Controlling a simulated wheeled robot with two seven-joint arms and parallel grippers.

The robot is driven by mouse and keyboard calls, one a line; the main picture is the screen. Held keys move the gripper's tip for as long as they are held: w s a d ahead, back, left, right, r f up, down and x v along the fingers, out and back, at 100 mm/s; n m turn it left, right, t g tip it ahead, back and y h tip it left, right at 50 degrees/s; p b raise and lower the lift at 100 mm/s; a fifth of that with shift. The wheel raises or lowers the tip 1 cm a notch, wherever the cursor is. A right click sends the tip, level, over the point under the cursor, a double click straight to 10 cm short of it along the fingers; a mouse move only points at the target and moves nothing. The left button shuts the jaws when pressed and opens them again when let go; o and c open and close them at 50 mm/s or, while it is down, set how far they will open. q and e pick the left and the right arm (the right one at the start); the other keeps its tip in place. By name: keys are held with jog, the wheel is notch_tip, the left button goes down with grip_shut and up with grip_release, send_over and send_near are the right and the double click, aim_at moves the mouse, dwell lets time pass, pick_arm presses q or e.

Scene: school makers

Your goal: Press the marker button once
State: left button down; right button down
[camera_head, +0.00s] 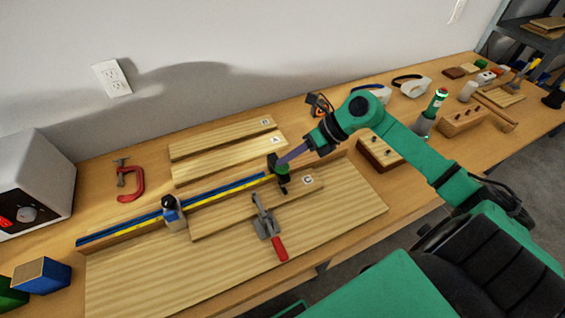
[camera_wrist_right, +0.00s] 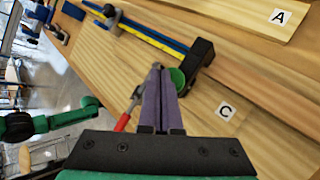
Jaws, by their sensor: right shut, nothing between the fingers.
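The marker is a black block (camera_head: 278,166) at the right end of a rail with blue and yellow strips (camera_head: 210,197). It also shows in the right wrist view (camera_wrist_right: 201,58), with a round green button (camera_wrist_right: 178,77) on its side. My right gripper (camera_head: 281,162) comes in from the right, its purple fingers shut and empty. In the right wrist view its fingertips (camera_wrist_right: 160,72) are right beside the green button and partly overlap it. I cannot tell whether they touch. My left gripper is not in view.
Board C (camera_head: 250,206) lies in front of the rail under a red-handled toggle clamp (camera_head: 268,226). Boards A (camera_head: 225,158) and B (camera_head: 220,138) lie behind it. A dark stop (camera_head: 173,212) sits on the rail. A red C-clamp (camera_head: 130,182) lies at left.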

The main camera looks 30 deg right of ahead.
jog(key=shift+r, duration=0.4)
notch_tip(320, 180, up, 6)
jog(key=p, duration=0.4)
dwell(0.7)
